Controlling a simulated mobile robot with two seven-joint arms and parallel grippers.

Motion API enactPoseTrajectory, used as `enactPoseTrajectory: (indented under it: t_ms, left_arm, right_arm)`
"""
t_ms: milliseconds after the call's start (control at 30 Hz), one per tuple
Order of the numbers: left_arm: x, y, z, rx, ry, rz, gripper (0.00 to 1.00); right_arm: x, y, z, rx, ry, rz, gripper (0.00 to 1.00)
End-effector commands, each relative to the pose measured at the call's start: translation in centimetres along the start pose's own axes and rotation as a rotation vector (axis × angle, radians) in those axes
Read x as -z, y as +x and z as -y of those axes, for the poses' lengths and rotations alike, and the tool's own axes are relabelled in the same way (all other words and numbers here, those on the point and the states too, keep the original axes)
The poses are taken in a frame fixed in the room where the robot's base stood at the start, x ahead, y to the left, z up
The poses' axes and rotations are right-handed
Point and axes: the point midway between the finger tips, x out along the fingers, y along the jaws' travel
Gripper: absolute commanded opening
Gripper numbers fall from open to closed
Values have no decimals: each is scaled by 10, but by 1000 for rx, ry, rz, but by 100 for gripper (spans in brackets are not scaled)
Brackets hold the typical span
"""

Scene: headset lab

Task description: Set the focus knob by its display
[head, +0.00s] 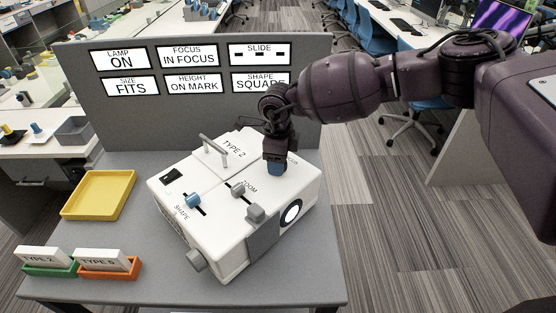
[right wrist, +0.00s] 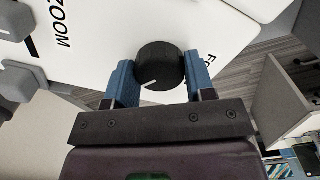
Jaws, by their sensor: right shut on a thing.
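The focus knob (right wrist: 160,66) is a black round knob with a white pointer line, on top of the white projector (head: 225,240). My right gripper (right wrist: 160,80) is shut on it, with one blue finger on each side. In the head view my right gripper (head: 276,166) reaches down to the projector's back right corner and hides the knob. The focus display (head: 187,56) on the grey panel reads "IN FOCUS". My left gripper is not in view.
A yellow tray (head: 98,194), a green holder (head: 49,270) and an orange holder (head: 108,273) stand at left. Other displays include the lamp display (head: 120,58), reading "ON".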

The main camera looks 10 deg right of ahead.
Motion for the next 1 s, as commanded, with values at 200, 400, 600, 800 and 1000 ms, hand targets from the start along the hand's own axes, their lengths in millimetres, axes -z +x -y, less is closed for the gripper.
enactPoseTrajectory:
  t_ms: [200,400,600,800,1000]
  left_arm:
    - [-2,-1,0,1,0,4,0]
    - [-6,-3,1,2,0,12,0]
    - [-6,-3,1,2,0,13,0]
    - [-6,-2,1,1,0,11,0]
    - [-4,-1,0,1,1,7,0]
  right_arm:
    - [0,-1,1,1,13,1,26]
    - [0,-1,1,1,13,1,26]
    - [0,-1,0,1,12,1,69]
    - [0,0,0,1,12,0,75]
    - [0,-5,0,1,12,1,75]
